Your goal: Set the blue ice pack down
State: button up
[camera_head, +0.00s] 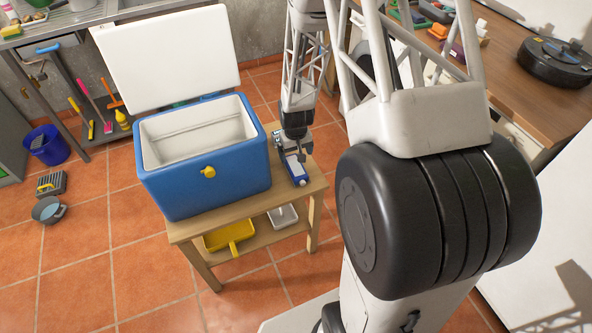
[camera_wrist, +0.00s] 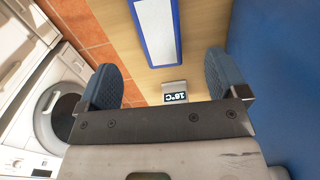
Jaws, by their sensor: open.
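The blue ice pack (camera_head: 298,174) lies on the wooden stand (camera_head: 318,188), right of the blue cooler (camera_head: 205,160). In the wrist view the ice pack (camera_wrist: 157,28) is a blue block with a white panel, cut off by the top edge. My gripper (camera_head: 291,150) is just above the stand at the pack's far end. In the wrist view my gripper (camera_wrist: 160,72) is open, with its fingers wide apart and nothing between them touching either one. The pack is beyond the fingertips.
A small thermometer (camera_wrist: 175,92) reading 16°C sits by my gripper. The cooler's white lid (camera_head: 165,55) stands open and its inside looks empty. The cooler's wall is close beside my gripper. A yellow scoop (camera_head: 230,237) and white tray (camera_head: 283,216) are on the lower shelf.

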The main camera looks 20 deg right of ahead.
aim_at(296, 167)
jog(key=shift+d+f, duration=0.1)
jog(key=shift+f, duration=0.4)
jog(key=shift+f, duration=1.3)
jog(key=shift+f, duration=0.15)
jog(key=shift+f, duration=2.45)
jog(key=c, duration=1.2)
jog(key=shift+c, duration=0.2)
jog(key=shift+r, duration=0.15)
